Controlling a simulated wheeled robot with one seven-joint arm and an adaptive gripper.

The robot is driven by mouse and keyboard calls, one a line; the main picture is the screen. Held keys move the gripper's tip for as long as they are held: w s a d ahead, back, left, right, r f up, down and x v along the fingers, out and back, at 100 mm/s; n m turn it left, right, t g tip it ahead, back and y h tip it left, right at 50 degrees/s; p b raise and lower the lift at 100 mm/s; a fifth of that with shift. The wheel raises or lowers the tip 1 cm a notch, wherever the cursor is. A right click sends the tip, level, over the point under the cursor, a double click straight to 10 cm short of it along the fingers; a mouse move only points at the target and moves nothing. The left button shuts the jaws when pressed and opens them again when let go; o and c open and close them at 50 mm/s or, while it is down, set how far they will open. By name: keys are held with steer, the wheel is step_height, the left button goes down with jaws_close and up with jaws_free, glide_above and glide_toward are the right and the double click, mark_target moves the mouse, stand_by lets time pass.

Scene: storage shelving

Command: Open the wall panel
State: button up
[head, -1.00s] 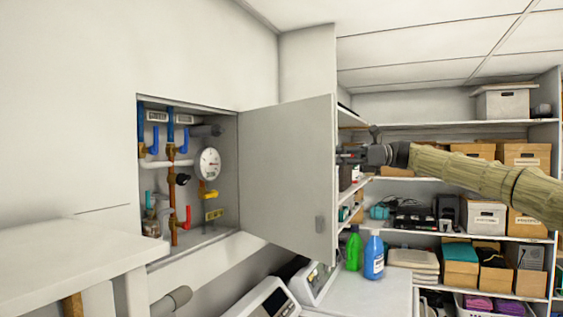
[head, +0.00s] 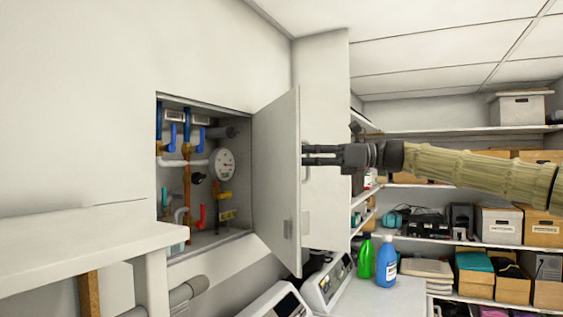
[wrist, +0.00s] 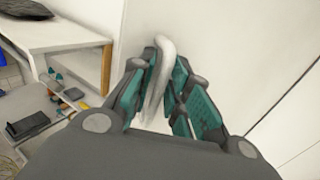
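The wall panel's door (head: 275,185) stands swung well out from its recess in the head view, hinged at the recess's right side. The recess (head: 205,180) shows pipes, valves and a round gauge. My gripper (head: 305,155) is at the door's outer side, by its free edge. In the wrist view, a pale curved handle (wrist: 164,65) stands between the two fingers of my gripper (wrist: 168,75), close to both. Whether the fingers press on it cannot be told.
A white table (head: 85,240) stands at the left below the recess. White machines (head: 325,285) and green (head: 366,258) and blue (head: 386,262) bottles are below the door. Shelves with boxes (head: 498,222) fill the right side.

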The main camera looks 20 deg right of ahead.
steer(key=a+b, duration=0.2)
steer(key=a, duration=0.7)
